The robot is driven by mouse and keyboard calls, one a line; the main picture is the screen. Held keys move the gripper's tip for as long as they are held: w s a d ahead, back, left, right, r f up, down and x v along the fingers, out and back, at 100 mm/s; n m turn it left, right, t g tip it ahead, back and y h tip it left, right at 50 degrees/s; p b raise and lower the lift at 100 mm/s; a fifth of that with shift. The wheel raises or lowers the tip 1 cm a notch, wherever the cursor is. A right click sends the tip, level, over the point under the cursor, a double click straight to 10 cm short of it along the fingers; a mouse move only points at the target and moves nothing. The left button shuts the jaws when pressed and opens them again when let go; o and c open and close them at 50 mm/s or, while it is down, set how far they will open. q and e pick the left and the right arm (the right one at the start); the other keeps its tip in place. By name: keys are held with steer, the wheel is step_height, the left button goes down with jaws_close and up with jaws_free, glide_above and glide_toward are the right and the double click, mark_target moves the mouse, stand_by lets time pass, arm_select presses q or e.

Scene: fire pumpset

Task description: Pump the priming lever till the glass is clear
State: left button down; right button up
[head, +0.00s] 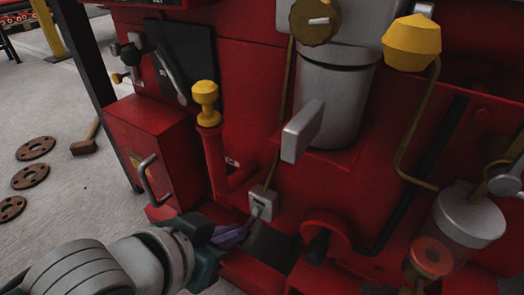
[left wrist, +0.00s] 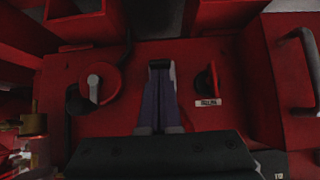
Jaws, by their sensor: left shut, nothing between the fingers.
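A clear glass bowl (head: 458,240) under a grey cap is at the right of the head view, with an orange-red disc showing low in it. A round red part (head: 326,232) with a black knob stands left of it; it also shows in the left wrist view (left wrist: 101,82). I cannot tell whether this is the priming lever. A flat grey lever (head: 302,130) sticks out from the grey canister above. My left gripper (head: 243,234) is shut and empty, left of the black knob and apart from it. Its fingers show in the left wrist view (left wrist: 160,72). My right gripper is not in view.
A yellow-topped red pipe (head: 207,100) and a red box (head: 150,135) with a grey handle stand at the left. A brass pipe (head: 408,150) with a yellow knob runs down at the right. Rusty discs (head: 31,176) and a mallet (head: 86,142) lie on the floor.

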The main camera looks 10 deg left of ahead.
arm_select(q)
steer(key=shift+f, duration=0.15)
steer(key=shift+s+a+f+t, duration=0.1)
steer(key=shift+s+f+t, duration=0.1)
steer(key=shift+f, duration=0.4)
steer(key=shift+s+f+t, duration=0.1)
steer(key=shift+f+t, duration=0.1)
steer(key=shift+f, duration=0.35)
steer(key=shift+r+p, duration=0.85)
steer(key=shift+p, duration=0.15)
